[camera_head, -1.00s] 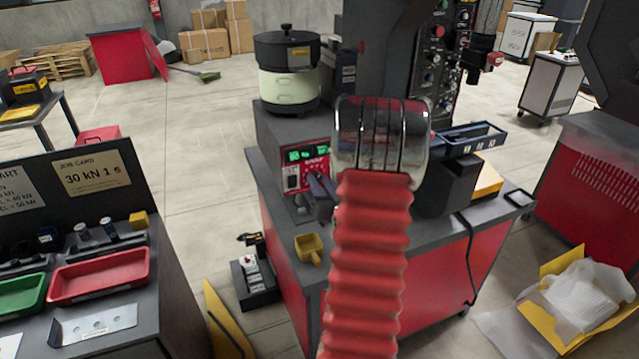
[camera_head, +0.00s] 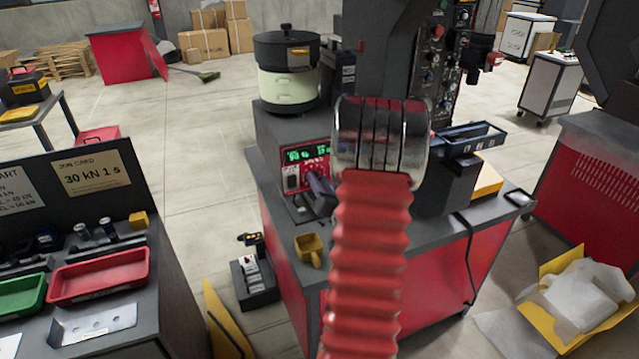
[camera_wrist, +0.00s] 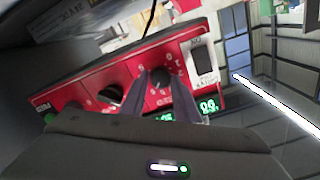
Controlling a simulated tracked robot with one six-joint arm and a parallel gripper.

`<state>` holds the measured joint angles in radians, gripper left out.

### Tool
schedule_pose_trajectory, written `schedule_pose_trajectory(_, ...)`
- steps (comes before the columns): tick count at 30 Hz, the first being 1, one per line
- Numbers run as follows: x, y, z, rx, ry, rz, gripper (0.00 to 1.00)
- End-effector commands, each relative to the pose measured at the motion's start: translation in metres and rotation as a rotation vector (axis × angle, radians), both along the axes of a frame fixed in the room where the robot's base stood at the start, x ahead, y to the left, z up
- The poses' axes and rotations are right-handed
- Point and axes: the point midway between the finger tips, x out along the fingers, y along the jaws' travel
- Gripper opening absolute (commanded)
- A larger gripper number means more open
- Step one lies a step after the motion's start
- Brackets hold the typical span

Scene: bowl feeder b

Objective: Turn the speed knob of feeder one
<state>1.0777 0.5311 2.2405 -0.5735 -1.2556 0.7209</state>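The red control panel (camera_wrist: 80,85) of the feeder fills the middle of the wrist view, turned over. It carries a black knob (camera_wrist: 160,78) near a black rocker switch (camera_wrist: 203,60), and a second black knob (camera_wrist: 110,94) to the left. My gripper (camera_wrist: 159,84) is open, with its two fingertips on either side of the knob nearer the switch. I cannot tell whether they touch it. The labels are too blurred to read. In the head view the panel (camera_head: 292,181) shows green lit displays, and my dark gripper (camera_head: 321,190) partly covers its right part.
The bowl (camera_head: 288,85) of the feeder stands on top of its housing. A yellow scoop (camera_head: 308,247) lies on the red bench (camera_head: 290,290) near the panel. A blue tray (camera_head: 470,138) is at the right. My arm hides the middle of the bench.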

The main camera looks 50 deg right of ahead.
Motion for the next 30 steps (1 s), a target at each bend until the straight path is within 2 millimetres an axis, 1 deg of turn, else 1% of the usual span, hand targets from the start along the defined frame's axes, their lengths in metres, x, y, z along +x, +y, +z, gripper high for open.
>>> schedule_pose_trajectory(1, 0.0, 0.0, 0.0, 0.0, 0.0, 0.0, 0.32)
schedule_pose_trajectory(6, 0.0, 0.0, 0.0, 0.0, 0.0, 0.0, 0.44)
schedule_pose_trajectory(14, -0.001, 0.0, 0.0, -0.001, 0.001, 0.0, 0.44)
schedule_pose_trajectory(17, -0.004, 0.002, 0.0, -0.001, 0.001, -0.001, 0.44)
schedule_pose_trajectory(20, -0.011, 0.006, 0.0, -0.001, 0.0, -0.001, 0.44)
schedule_pose_trajectory(23, -0.022, 0.012, 0.0, 0.0, 0.001, -0.002, 0.44)
schedule_pose_trajectory(30, -0.058, 0.033, -0.001, 0.001, 0.001, -0.004, 0.44)
